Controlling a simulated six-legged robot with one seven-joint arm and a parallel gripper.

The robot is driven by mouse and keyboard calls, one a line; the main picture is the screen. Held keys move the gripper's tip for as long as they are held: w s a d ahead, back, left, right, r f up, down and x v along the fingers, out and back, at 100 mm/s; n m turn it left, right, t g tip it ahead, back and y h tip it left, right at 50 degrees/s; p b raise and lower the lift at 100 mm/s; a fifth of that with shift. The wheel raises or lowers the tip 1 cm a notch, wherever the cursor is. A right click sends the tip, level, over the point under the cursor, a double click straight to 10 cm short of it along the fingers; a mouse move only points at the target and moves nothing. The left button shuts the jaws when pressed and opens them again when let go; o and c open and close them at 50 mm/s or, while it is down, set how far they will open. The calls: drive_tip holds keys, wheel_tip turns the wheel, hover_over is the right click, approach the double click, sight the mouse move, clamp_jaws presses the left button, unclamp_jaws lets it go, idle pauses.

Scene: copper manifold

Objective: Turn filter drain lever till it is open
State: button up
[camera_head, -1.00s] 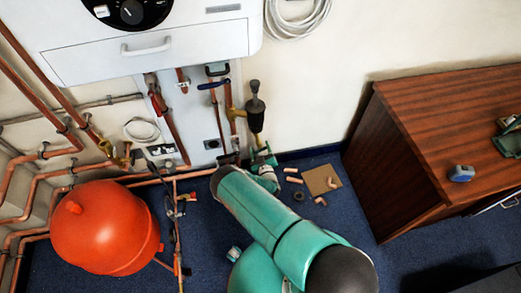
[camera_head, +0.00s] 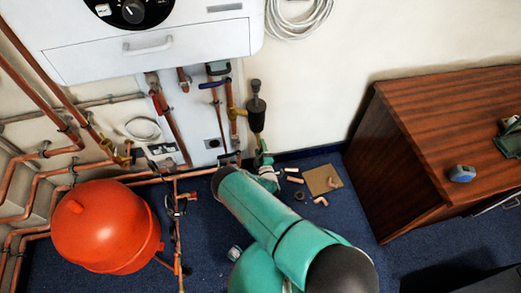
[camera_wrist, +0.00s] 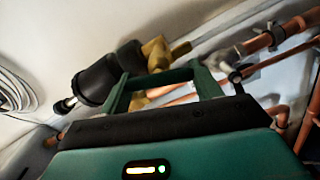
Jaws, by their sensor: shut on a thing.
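The black filter (camera_head: 257,108) stands upright on brass fittings against the wall in the head view. In the wrist view the filter (camera_wrist: 98,82) lies tilted at the left, with a brass fitting (camera_wrist: 158,52) beside it. My gripper (camera_head: 262,158) is just below the filter, low by the wall. In the wrist view the green fingers of my gripper (camera_wrist: 163,78) reach up towards the brass fitting. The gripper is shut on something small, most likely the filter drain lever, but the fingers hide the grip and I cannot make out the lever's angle.
An orange tank (camera_head: 103,226) and copper pipes (camera_head: 176,225) stand left of my arm. Loose copper pieces and a cardboard square (camera_head: 323,180) lie on the blue carpet. A wooden cabinet (camera_head: 430,150) fills the right. A coiled cable (camera_wrist: 15,92) hangs at the left in the wrist view.

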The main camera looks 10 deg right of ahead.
drive_tip(key=shift+n, duration=0.4)
drive_tip(key=o, duration=1)
drive_tip(key=shift+s, duration=0.1)
drive_tip(key=s, duration=1.3)
drive_tip(key=shift+s, duration=0.3)
